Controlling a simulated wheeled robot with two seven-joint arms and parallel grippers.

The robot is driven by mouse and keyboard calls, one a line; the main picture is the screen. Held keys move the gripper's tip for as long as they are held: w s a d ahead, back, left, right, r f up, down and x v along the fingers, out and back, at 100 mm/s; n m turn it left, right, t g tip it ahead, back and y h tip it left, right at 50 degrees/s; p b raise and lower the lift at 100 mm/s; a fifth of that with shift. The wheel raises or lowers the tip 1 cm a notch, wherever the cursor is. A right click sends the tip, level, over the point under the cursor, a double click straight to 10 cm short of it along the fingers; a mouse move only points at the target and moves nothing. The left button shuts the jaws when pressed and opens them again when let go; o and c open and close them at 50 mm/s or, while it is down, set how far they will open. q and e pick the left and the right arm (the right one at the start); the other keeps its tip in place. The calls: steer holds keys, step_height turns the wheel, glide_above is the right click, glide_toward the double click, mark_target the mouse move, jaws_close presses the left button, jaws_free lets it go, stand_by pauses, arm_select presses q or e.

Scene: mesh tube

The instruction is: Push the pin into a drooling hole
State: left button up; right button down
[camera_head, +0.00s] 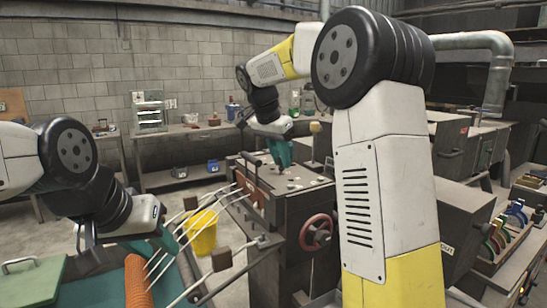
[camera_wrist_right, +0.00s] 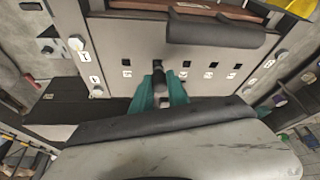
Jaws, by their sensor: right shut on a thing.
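My right gripper (camera_head: 284,155) reaches down to the top of the dark machine (camera_head: 290,205). In the right wrist view, its teal fingers (camera_wrist_right: 159,92) are shut on a dark pin (camera_wrist_right: 158,76), which stands at a grey panel (camera_wrist_right: 110,45) with a row of small square holes (camera_wrist_right: 187,64). The pin is in line with this row; its tip is hidden, so I cannot tell how deep it sits. No drool is clear at any hole. My left gripper (camera_head: 163,243) is low at the left, beside white strands and an orange tube; its finger gap is unclear.
White strands (camera_head: 184,225) run from the machine's front to the orange mesh tube (camera_head: 137,282). A yellow bucket (camera_head: 202,232) stands behind them. A red handwheel (camera_head: 318,232) sticks out of the machine. In the wrist view, a dark roller (camera_wrist_right: 215,31) lies beyond the holes.

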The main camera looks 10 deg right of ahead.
steer(key=shift+f, duration=0.55)
steer(key=c, duration=1.2)
jaws_free()
steer(key=v, duration=0.7)
steer(key=s+d+n+y, duration=0.2)
steer(key=s+d+n, duration=0.1)
steer(key=s, duration=0.4)
steer(key=s+f+n+t+y, duration=0.1)
steer(key=s+f, duration=0.4)
steer(key=s, duration=0.5)
steer(key=s+f+n+t+y, duration=0.2)
steer(key=s+f+n, duration=0.4)
steer(key=s, duration=0.4)
steer(key=shift+d+n+y, duration=0.3)
steer(key=shift+d+y, duration=0.1)
steer(key=shift+d, duration=0.05)
steer(key=shift+f, duration=0.1)
